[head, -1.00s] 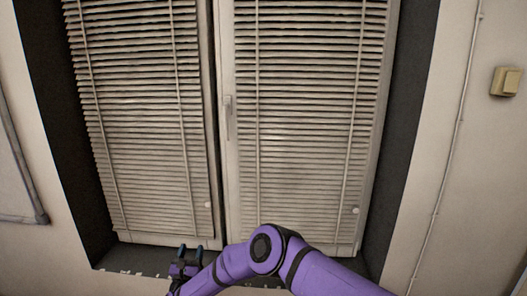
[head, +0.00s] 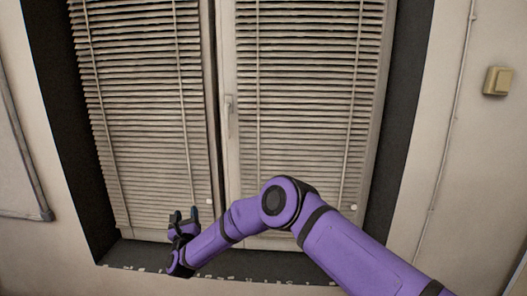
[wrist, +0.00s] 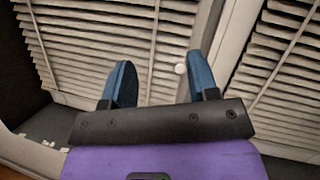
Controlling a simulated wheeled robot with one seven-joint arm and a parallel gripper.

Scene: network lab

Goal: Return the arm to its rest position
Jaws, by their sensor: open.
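My purple arm (head: 345,245) reaches in from the lower right in the head view and bends at a dark round joint. My gripper (head: 184,214) is at its far end, at the lower left of the window. In the wrist view my gripper (wrist: 158,82) shows two blue fingers standing well apart, with nothing between them. The fingers point toward the window blinds. I cannot tell how far they are from the blinds.
A window with two white slatted blinds (head: 140,110) fills the middle, with a handle (head: 230,115) on its frame. A dark sill (head: 230,262) runs below. A yellowish wall switch (head: 497,81) is at the right. A framed panel (head: 12,165) hangs at the left.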

